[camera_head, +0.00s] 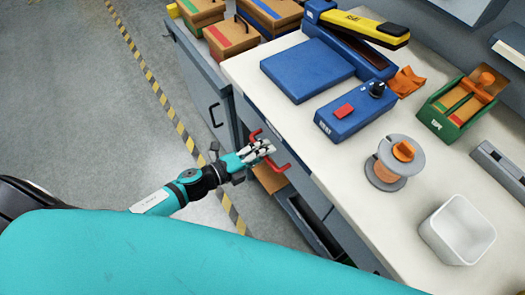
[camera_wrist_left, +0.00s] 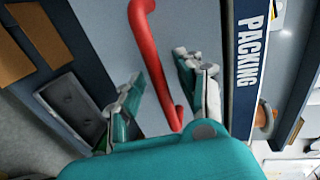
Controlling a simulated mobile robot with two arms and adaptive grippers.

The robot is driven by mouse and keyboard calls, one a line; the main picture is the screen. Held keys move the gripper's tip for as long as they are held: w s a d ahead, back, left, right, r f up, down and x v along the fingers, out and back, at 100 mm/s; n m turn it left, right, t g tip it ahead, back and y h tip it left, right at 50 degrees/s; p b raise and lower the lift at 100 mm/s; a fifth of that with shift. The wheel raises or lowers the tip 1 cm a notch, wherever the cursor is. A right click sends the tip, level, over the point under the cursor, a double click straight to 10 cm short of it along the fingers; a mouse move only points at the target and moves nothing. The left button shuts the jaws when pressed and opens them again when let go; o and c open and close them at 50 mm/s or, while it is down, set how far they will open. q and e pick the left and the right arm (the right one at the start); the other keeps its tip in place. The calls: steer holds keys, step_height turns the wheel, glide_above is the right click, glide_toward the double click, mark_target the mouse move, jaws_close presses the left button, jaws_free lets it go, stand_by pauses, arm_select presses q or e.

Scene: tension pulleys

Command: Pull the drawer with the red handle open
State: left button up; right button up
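The red handle (camera_head: 281,168) is on the front of the white-topped bench, under its edge. In the left wrist view the red bar (camera_wrist_left: 150,55) runs across a grey drawer front (camera_wrist_left: 105,25). My left gripper (camera_head: 266,147) is at the handle and hides its middle in the head view. In the left wrist view my left gripper (camera_wrist_left: 160,78) is open, with one finger on each side of the bar and gaps visible between. I cannot tell whether the drawer is fully shut. My right gripper is not in view.
The bench top (camera_head: 345,195) holds a blue device (camera_head: 355,110), a spool (camera_head: 394,163) and a white bin (camera_head: 457,230). Below the handle are brown boxes (camera_wrist_left: 38,35) and a dark tray (camera_wrist_left: 68,100). A grey cabinet (camera_head: 205,95) stands left; floor beside is clear.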

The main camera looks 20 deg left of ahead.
arm_select(q)
steer(key=shift+c, duration=0.2)
jaws_close()
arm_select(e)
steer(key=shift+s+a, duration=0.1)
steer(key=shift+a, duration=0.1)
arm_select(q)
steer(key=shift+s, duration=0.15)
